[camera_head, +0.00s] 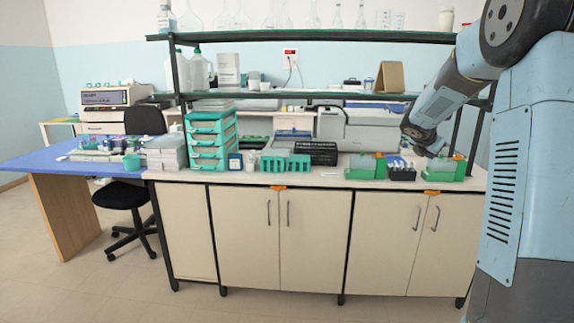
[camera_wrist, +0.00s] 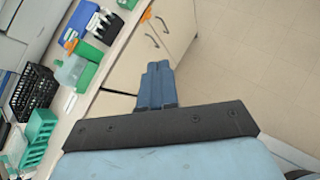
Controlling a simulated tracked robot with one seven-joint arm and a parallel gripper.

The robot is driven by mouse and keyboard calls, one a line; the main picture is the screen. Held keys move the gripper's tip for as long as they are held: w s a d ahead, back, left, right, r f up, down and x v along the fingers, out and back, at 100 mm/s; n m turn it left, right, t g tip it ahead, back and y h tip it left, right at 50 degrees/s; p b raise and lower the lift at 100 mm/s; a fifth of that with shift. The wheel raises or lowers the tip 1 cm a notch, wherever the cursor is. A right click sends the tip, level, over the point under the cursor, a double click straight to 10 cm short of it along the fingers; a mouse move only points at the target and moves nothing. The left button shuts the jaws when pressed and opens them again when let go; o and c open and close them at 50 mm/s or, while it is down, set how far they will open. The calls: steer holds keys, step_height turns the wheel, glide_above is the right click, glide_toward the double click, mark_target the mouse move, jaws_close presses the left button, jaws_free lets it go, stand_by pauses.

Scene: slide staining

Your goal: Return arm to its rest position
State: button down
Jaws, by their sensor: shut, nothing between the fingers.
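My gripper (camera_wrist: 157,68) shows in the wrist view with its two blue-grey fingers together and nothing between them. It hangs over the front edge of the bench, above the cabinet doors and floor. In the head view my arm reaches in from the right, bent, and its wrist end is by the right part of the bench. The fingers are hard to make out there.
The bench (camera_head: 330,180) carries green racks (camera_head: 362,167), a black rack (camera_head: 402,172), a teal drawer stack (camera_head: 211,140) and a grey machine (camera_head: 357,130). A shelf (camera_head: 310,36) with glassware runs above. Floor in front is clear.

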steer(key=s+a+r+m+y, duration=0.1)
steer(key=s+a+r+m, duration=0.1)
steer(key=s+a+m, duration=0.35)
steer(key=s+a+r+m+g, duration=0.1)
steer(key=s+a+r+m, duration=0.15)
steer(key=s, duration=0.65)
steer(key=s+a+r+m+y, duration=0.1)
steer(key=s+a+r+m, duration=0.1)
steer(key=s+a+m, duration=0.4)
steer(key=s+a+f+m+y, duration=0.2)
steer(key=s+a+m, duration=0.2)
steer(key=s, duration=0.7)
steer(key=s+a+f+m+y, duration=0.2)
steer(key=s+a+m, duration=0.3)
steer(key=s, duration=0.6)
steer(key=shift+s+f+m+g+y, duration=0.2)
steer(key=shift+s+m+g+y, duration=0.1)
steer(key=shift+m+y, duration=0.3)
steer(key=shift+s, duration=0.1)
